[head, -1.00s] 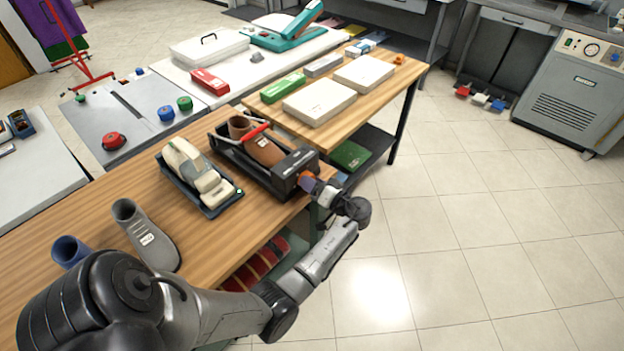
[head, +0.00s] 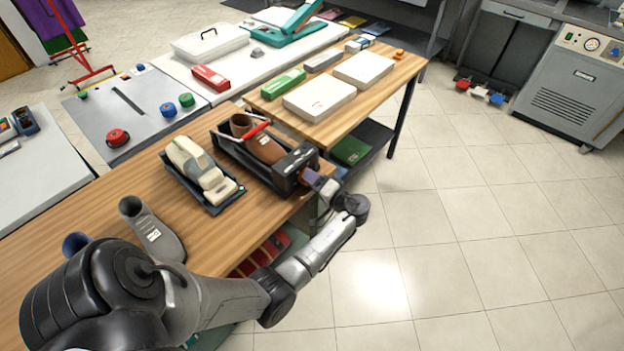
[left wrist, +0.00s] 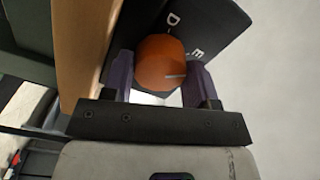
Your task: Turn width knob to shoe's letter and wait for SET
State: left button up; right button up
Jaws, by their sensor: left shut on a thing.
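The brown shoe (head: 264,146) sits in a dark stretching machine (head: 298,165) near the table's right edge, with a red-handled bar across it. The orange width knob (left wrist: 160,62) is on the machine's end face, with the letters D and E readable beside it and a pale pointer mark toward the E side. My left gripper (head: 316,180) is at that end face; in the left wrist view its purple fingers (left wrist: 161,80) are on both sides of the knob, shut on it. No SET sign is readable. My right gripper is not in view.
A cream machine (head: 201,172) on a dark tray stands left of the stretcher. A grey shoe (head: 153,230) and a blue one (head: 75,243) stand nearer my left arm. White boxes (head: 320,98) lie on the table behind. Open tiled floor is at right.

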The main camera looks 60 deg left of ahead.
pick_arm(q)
jog(key=o, duration=0.9)
jog(key=shift+f, duration=0.15)
